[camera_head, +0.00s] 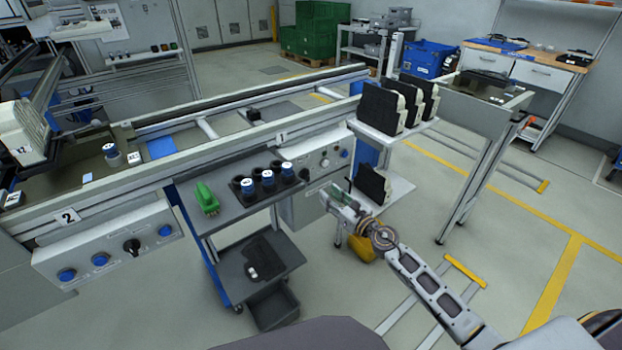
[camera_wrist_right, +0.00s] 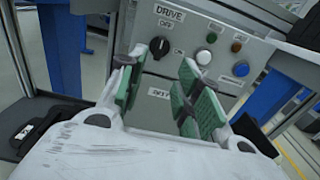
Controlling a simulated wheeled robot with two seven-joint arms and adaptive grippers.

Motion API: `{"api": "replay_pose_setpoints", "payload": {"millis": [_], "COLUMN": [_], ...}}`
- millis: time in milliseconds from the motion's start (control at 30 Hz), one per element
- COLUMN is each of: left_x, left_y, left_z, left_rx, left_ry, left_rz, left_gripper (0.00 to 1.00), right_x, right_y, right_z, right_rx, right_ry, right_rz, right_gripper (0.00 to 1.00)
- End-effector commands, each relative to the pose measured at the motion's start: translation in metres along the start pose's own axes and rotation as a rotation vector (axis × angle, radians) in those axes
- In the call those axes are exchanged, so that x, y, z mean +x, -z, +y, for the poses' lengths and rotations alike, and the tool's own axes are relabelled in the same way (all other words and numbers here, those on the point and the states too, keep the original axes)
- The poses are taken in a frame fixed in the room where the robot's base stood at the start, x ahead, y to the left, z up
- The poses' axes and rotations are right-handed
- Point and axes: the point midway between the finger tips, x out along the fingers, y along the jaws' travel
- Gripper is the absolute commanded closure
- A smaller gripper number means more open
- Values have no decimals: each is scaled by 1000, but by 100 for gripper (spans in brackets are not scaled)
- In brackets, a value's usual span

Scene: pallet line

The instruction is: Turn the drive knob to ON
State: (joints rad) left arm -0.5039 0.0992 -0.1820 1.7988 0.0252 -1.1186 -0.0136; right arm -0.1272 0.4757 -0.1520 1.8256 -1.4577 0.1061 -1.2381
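The drive knob (camera_wrist_right: 160,47) is a round black knob on a grey control panel, just below the DRIVE label, in the right wrist view. An ON mark shows to its right. In the head view the right gripper (camera_head: 342,198) is in front of the panel's right part, and the knob (camera_head: 305,174) is small there. My left gripper is not in view.
A white button (camera_wrist_right: 203,57), a blue button (camera_wrist_right: 241,69) and small lamps sit right of the knob. A grey shelf with blue-topped cups (camera_head: 267,178) and a green part (camera_head: 206,197) adjoins the panel on the left. A rack with black parts (camera_head: 382,108) stands right.

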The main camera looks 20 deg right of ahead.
Motion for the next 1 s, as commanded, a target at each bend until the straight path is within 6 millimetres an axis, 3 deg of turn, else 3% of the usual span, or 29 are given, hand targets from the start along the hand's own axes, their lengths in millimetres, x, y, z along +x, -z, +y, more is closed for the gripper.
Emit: {"api": "replay_pose_setpoints", "payload": {"millis": [500, 1000], "left_x": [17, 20], "left_y": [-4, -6], "left_z": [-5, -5], "left_rx": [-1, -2], "left_ry": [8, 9], "left_rz": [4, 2], "left_gripper": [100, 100], "right_x": [39, 79], "right_y": [-1, -1], "right_z": [-1, 0], "right_rx": [2, 1], "right_ry": [1, 1], "right_rz": [-2, -2], "right_gripper": [66, 66]}}
